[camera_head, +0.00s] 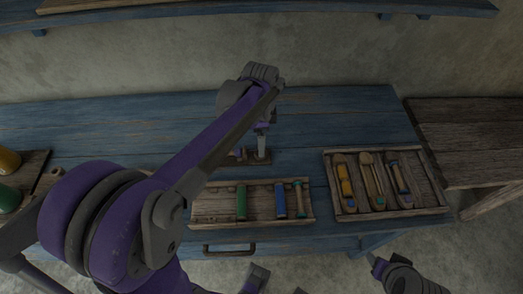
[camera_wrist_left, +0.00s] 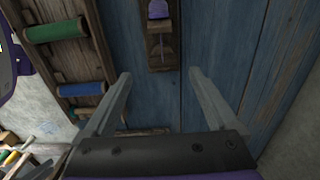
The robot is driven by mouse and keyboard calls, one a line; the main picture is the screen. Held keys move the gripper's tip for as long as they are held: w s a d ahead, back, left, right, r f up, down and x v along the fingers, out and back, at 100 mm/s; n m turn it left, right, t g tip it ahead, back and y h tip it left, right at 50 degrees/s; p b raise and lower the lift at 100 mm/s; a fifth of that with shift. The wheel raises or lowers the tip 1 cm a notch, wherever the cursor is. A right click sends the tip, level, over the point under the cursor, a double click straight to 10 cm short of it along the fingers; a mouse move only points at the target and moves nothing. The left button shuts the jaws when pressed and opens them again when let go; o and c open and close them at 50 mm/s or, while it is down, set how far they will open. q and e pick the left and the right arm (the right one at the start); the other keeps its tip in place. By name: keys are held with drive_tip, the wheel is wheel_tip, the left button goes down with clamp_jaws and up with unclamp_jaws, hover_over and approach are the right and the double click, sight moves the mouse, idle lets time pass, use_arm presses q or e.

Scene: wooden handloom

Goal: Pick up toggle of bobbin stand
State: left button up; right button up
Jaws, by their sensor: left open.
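The bobbin stand is a small wooden piece on the blue table, partly hidden by my left arm in the head view (camera_head: 251,161). In the left wrist view its wooden base (camera_wrist_left: 158,60) lies at the top centre. A purple piece (camera_wrist_left: 158,10) sits on it at the top edge, with a thin peg below; I cannot tell which part is the toggle. My left gripper (camera_wrist_left: 160,73) is open and empty, its fingers pointing at the stand's near end. In the head view the left gripper (camera_head: 262,150) points down beside the stand.
A wooden tray (camera_head: 222,218) with green and blue bobbins lies in front of the stand. Another tray (camera_head: 438,210) with several shuttles lies at the right. The blue table (camera_head: 340,115) is clear behind and right of the stand. A drawer handle (camera_head: 230,249) is below.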

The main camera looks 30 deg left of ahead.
use_arm(q)
drive_tip(key=f, duration=0.5)
drive_tip(key=shift+w+a+f, duration=0.1)
drive_tip(key=shift+a+f, duration=0.2)
drive_tip(key=shift+f, duration=0.05)
drive_tip(key=c, duration=1.4)
